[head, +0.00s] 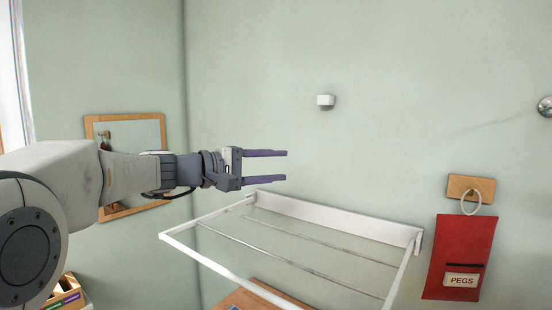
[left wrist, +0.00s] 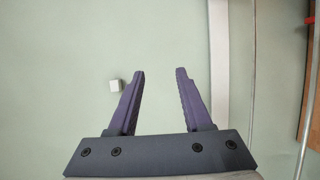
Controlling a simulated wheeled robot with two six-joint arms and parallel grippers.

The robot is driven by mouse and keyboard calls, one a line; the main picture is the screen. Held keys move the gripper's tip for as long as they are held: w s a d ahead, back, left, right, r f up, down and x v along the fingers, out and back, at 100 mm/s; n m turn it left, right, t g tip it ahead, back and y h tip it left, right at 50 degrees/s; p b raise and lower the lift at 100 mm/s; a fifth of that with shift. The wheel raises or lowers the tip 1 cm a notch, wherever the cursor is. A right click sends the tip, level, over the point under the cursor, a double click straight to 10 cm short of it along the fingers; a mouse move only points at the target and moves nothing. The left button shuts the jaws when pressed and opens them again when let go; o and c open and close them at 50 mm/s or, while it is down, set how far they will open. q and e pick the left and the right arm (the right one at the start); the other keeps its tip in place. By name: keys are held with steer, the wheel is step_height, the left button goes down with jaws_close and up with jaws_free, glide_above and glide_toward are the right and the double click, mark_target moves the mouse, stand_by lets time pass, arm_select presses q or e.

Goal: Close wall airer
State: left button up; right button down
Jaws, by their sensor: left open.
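The white wall airer (head: 375,228) is folded out from the green wall, its frame and thin metal rods reaching toward me. Its front bar (head: 215,264) is the near edge of the frame. My left gripper (head: 286,166) is open and empty, pointing right. In the head view it appears above the airer's left part, apart from it. In the left wrist view the purple fingers (left wrist: 158,74) are spread with nothing between them, and a white rail of the airer (left wrist: 218,75) runs to their right. My right gripper is not in view.
A small white wall block (head: 326,101) is above the airer. A red peg bag (head: 459,258) hangs from a wooden hook plate (head: 471,188) at the right. A wood-framed mirror (head: 139,130) is behind my left arm. A wooden surface (head: 243,299) lies below the airer.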

arm_select(q)
steer(key=shift+w+d, duration=0.15)
steer(key=shift+d, duration=0.1)
jaws_close()
stand_by(1.3)
jaws_free()
